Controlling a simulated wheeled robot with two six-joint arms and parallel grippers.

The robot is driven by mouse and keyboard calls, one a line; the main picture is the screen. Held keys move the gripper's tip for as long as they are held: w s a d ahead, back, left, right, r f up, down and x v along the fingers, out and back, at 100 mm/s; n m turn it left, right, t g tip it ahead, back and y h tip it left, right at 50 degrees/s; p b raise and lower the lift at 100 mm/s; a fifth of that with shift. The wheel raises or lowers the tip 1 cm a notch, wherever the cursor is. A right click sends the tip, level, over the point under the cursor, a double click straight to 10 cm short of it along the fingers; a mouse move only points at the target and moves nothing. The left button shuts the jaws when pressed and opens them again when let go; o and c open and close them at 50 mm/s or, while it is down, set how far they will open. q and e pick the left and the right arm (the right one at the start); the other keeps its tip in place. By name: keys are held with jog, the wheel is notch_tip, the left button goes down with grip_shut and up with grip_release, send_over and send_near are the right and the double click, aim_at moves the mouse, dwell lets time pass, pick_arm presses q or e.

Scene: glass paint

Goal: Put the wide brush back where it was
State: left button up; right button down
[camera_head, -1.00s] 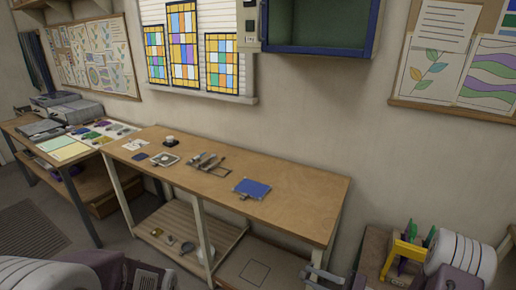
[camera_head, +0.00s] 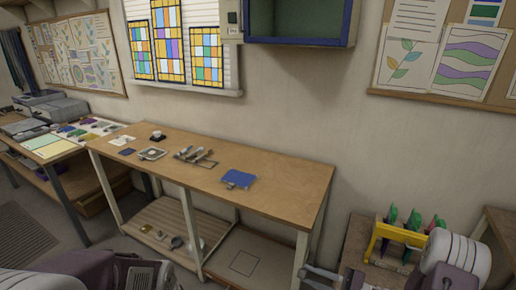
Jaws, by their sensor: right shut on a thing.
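My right gripper (camera_head: 320,275) reaches in from the lower right at the bottom edge. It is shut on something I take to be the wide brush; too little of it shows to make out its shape. It is in front of the workbench's right end and apart from the bench top. On the bench, several slim grey and dark tools (camera_head: 190,154) lie together on a rest, with a dark rectangular outline (camera_head: 207,163) beside them. My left gripper (camera_head: 145,277) is at the bottom left, and its fingertips cannot be made out.
The wooden workbench (camera_head: 275,192) has a blue pad (camera_head: 238,179) and bare wood at its right end. A square tile (camera_head: 152,153) and dark card (camera_head: 127,151) lie further left. A yellow rack (camera_head: 402,236) with green and pink pieces stands at right. A blue-edged cabinet (camera_head: 300,40) hangs above.

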jog(key=shift+s+a+r, duration=0.15)
jog(key=shift+s+a, duration=0.25)
jog(key=shift+a, duration=0.15)
jog(key=shift+s+a+r, duration=0.15)
jog(key=shift+s+a, duration=0.2)
jog(key=shift+a, duration=0.2)
jog(key=s+d+f+m+t+h, duration=0.1)
jog(key=d+f+m+t+h, duration=0.4)
jog(key=f+m+t+h, duration=0.1)
notch_tip(320, 180, down, 2)
jog(key=shift+s+f+m+t+h+p, duration=0.1)
jog(key=shift+s+m+t+h+p, duration=0.1)
jog(key=shift+m+t+h+p, duration=0.35)
jog(key=shift+t, duration=0.25)
